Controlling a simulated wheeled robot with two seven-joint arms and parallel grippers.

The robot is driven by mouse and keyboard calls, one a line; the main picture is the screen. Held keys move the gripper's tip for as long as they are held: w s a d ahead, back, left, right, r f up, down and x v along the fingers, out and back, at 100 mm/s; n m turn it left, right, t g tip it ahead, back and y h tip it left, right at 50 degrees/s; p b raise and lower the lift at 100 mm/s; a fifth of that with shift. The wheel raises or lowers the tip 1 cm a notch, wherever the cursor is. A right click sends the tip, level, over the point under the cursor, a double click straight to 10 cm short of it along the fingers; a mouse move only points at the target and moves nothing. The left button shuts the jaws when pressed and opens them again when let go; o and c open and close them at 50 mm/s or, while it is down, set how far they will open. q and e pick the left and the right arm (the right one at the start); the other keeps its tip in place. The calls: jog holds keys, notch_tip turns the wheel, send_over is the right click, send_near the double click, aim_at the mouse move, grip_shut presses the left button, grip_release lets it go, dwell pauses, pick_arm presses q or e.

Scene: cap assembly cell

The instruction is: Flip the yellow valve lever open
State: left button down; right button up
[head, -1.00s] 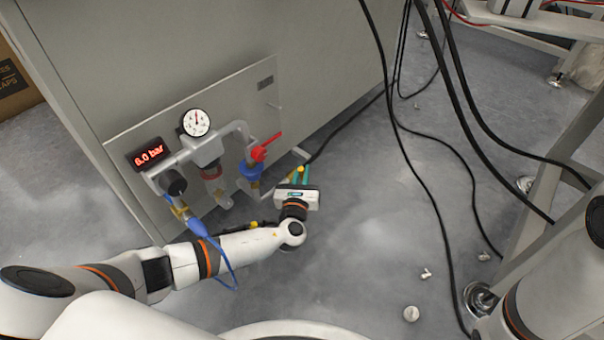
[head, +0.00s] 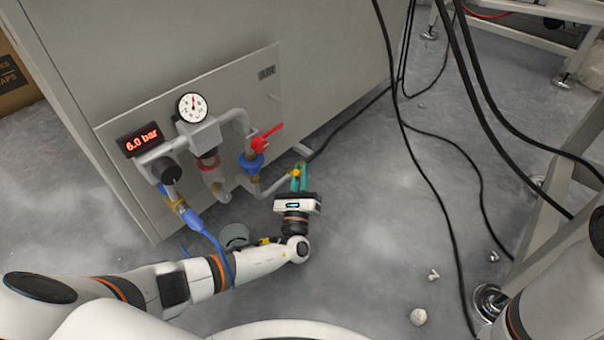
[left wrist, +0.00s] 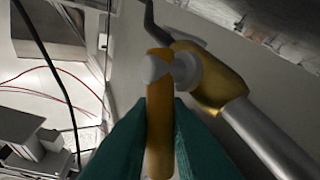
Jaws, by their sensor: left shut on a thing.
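The yellow valve lever (left wrist: 159,120) stands between the green fingers of my left gripper (left wrist: 155,135) in the left wrist view, with a finger against each side. Its grey pivot joins a brass valve body (left wrist: 212,78) on a grey pipe. In the head view my left gripper (head: 298,178) is at the low end of the pipework, right of the red-handled valve (head: 264,139). Only a small yellow spot of the lever (head: 296,172) shows there, the rest hidden by the fingers. My right gripper is out of view.
The grey cabinet panel carries a round gauge (head: 192,107) and a display (head: 139,139) reading 6.0 bar. A blue hose (head: 203,229) hangs near my left arm. Black cables (head: 433,190) run down at the right. The floor right of my left gripper is mostly clear.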

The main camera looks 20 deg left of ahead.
pick_arm(q)
jog(key=shift+s+f+n+t+y, duration=0.2)
jog(key=shift+n+t+y, duration=0.1)
jog(key=shift+n+y, duration=0.5)
jog(key=c, duration=1.4)
grip_release()
jog(key=shift+c, duration=0.2)
jog(key=shift+a, duration=0.1)
